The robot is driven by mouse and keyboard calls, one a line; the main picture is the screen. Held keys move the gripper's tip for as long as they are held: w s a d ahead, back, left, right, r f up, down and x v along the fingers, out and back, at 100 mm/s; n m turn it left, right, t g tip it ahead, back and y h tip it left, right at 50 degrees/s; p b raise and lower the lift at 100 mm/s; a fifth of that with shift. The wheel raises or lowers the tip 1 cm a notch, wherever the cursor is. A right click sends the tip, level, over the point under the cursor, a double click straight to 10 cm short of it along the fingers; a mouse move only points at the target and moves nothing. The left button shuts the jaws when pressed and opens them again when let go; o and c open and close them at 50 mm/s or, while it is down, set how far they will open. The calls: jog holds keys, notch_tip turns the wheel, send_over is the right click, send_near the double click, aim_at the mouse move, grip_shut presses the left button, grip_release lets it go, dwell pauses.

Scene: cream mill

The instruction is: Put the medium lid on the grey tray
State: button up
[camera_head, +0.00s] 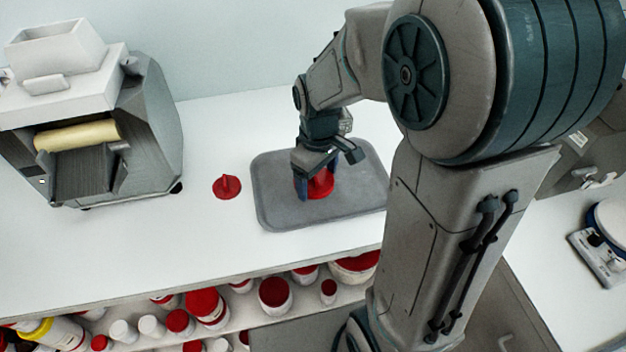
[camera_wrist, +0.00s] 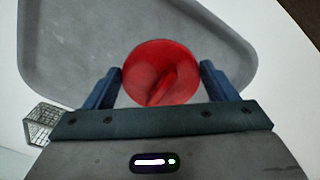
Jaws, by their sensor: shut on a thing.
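In the head view this red lid (camera_head: 321,184) is over the grey tray (camera_head: 278,207), partly hidden by my gripper (camera_head: 318,172). I cannot tell whether the lid touches the tray. The tray lies flat on the white counter and is otherwise empty where it shows. A second, smaller-looking red lid (camera_head: 227,187) lies on the counter just left of the tray.
A grey machine with a white hopper (camera_head: 130,130) stands at the counter's left. A shelf below the front edge holds several red-lidded white jars (camera_head: 274,293). A wire basket (camera_wrist: 45,122) shows at the wrist view's left. The counter between machine and tray is mostly clear.

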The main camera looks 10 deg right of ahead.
aim_at(315, 189)
jog(key=shift+w+a+f, duration=0.15)
jog(key=shift+w+a, duration=0.05)
jog(key=shift+f, duration=2.05)
